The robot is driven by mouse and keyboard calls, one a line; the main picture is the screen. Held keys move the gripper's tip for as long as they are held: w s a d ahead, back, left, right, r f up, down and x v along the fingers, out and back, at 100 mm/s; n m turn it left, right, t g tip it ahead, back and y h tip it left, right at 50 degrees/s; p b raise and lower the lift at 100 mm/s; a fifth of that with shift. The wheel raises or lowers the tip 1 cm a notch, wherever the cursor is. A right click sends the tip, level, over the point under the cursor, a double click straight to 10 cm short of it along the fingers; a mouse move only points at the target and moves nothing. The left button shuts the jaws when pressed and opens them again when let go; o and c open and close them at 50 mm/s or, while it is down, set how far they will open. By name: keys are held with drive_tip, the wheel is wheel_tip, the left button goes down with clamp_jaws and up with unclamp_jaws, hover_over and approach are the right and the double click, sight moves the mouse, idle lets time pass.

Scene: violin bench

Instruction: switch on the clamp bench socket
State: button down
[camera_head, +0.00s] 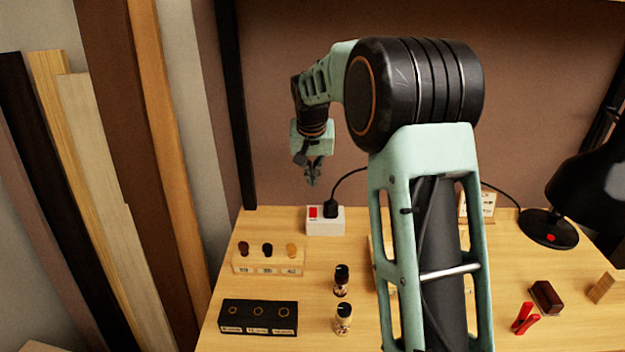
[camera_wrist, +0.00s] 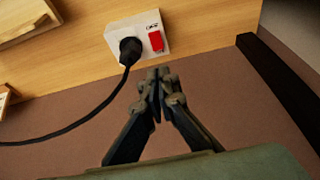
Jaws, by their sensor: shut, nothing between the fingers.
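The clamp bench socket (camera_head: 325,221) is a white box at the back left of the bench, with a red switch (camera_head: 313,212) on its left and a black plug (camera_head: 330,209) in its right half. In the wrist view the socket (camera_wrist: 142,24) is at the top, with the red switch (camera_wrist: 156,41) to the right of the black plug (camera_wrist: 130,48). I cannot tell the switch's position. My gripper (camera_head: 312,183) hangs above the socket, apart from it. In the wrist view my gripper (camera_wrist: 158,74) is shut and empty, its tips just below the switch in the picture.
A wooden rack (camera_head: 268,264) with several pegs and a black block (camera_head: 258,317) stand at the left front. Two small black-topped bottles (camera_head: 342,280) (camera_head: 344,317) stand to their right. A black cable (camera_wrist: 80,122) runs from the plug. A black lamp (camera_head: 549,228) stands at right.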

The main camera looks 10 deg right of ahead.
approach(313, 212)
drive_tip(key=w+f, duration=0.2)
drive_tip(key=f, duration=0.1)
drive_tip(key=w+f, duration=0.1)
drive_tip(key=shift+w+d+f, duration=0.3)
drive_tip(key=shift+w+f, duration=0.05)
drive_tip(key=shift+f, duration=0.65)
drive_tip(key=shift+w+f, duration=0.1)
drive_tip(key=shift+f+b, duration=0.3)
drive_tip(key=shift+b, duration=0.05)
drive_tip(key=shift+w+d, duration=0.1)
drive_tip(key=shift+s, duration=0.2)
drive_tip(key=shift+s+a+b, duration=0.2)
drive_tip(key=shift+s+b, duration=0.15)
drive_tip(key=shift+s, duration=0.3)
